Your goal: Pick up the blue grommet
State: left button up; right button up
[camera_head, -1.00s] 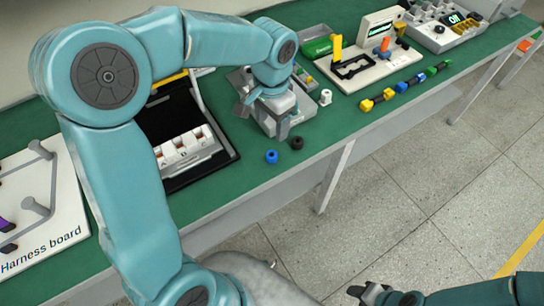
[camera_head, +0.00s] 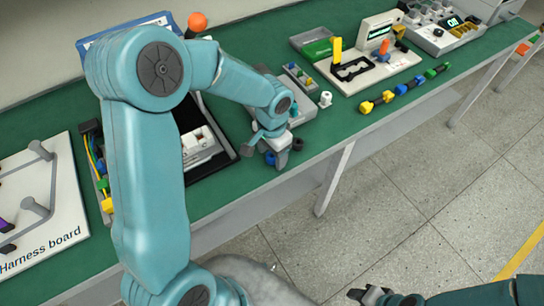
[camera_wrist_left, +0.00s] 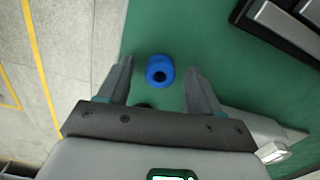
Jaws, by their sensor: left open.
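The blue grommet (camera_wrist_left: 160,70) lies on the green bench top. In the left wrist view it sits between and slightly beyond the fingertips of my open left gripper (camera_wrist_left: 160,75), touching neither. In the head view the grommet (camera_head: 271,158) is partly hidden by my left gripper (camera_head: 277,158), which is low over the bench. A black grommet (camera_head: 298,144) lies just right of it; in the wrist view only a dark bit of it shows behind the palm edge. My right gripper (camera_head: 370,296) is at the bottom of the head view, away from the bench; its jaws are unclear.
A black case with white blocks (camera_head: 200,145) lies left of the gripper. A white spool (camera_head: 325,98) and a grey parts tray (camera_head: 302,110) stand to the right. The bench's front edge is close to the grommets.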

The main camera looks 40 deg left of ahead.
aim_at(272, 156)
pick_arm(q)
jog(key=shift+r, duration=0.1)
jog(key=c, duration=1.1)
notch_tip(272, 156, up, 20)
jog(key=p, duration=0.1)
jog(key=shift+p, duration=0.3)
